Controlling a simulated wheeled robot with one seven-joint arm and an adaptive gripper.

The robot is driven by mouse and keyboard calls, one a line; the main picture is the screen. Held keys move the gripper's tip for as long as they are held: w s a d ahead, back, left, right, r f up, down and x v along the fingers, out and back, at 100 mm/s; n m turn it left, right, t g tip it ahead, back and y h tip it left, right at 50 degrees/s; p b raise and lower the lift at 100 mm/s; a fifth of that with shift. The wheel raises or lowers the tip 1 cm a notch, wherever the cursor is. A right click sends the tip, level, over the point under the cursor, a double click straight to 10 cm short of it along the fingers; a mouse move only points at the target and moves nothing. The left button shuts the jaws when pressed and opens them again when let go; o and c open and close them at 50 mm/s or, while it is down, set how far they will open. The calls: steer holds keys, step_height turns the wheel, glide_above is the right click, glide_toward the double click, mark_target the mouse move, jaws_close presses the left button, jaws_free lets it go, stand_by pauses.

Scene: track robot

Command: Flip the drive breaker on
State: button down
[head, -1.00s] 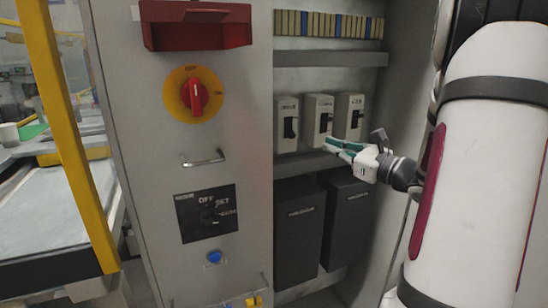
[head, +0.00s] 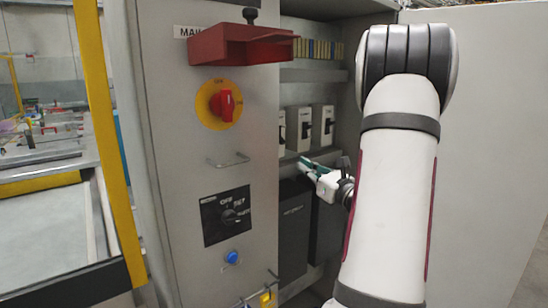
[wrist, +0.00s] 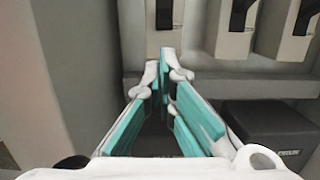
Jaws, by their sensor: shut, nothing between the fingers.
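Three beige breakers with dark levers stand in a row inside the open cabinet: left (head: 282,131), middle (head: 299,129) and right (head: 323,125). Their labels are too small to read, so I cannot tell which is the drive breaker. In the wrist view the left (wrist: 152,28), middle (wrist: 232,43) and right (wrist: 292,46) breakers line the top edge, partly cut off, and their lever positions are unclear. My gripper (head: 304,164) is shut and empty, just below the row. In the wrist view its teal-padded fingertips (wrist: 166,68) point at the area under the left breaker.
A ledge (wrist: 200,88) runs under the breakers, with dark boxes (head: 294,232) below. The cabinet's left panel carries a red-and-yellow rotary switch (head: 226,104), a metal handle (head: 228,162), a black selector plate (head: 226,216) and a protruding red holder (head: 240,45). A yellow post (head: 107,150) stands left.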

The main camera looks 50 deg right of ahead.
mark_target(282, 142)
stand_by(0.3)
steer(key=x, duration=1)
steer(key=shift+r, duration=0.1)
steer(key=shift+s+a+g+y+p, duration=0.15)
steer(key=shift+g+y+p, duration=0.15)
steer(key=shift+p, duration=0.3)
steer(key=shift+s+r+g+p, duration=0.25)
steer(key=shift+g+p, duration=0.25)
steer(key=shift+p, duration=0.45)
steer(key=shift+s+a+r+g+y+p, duration=0.2)
steer(key=shift+r+g+p, duration=0.75)
steer(key=shift+p, duration=1.45)
steer(key=shift+s+d+r+g+y+p, duration=0.1)
steer(key=shift+s+r+g+y+p, duration=0.4)
steer(key=shift+g+p, duration=1.3)
steer(key=shift+s+a+r+g+p, duration=0.1)
steer(key=shift+r+g+p, duration=0.65)
steer(key=shift+p, duration=2.2)
steer(key=shift+r, duration=0.15)
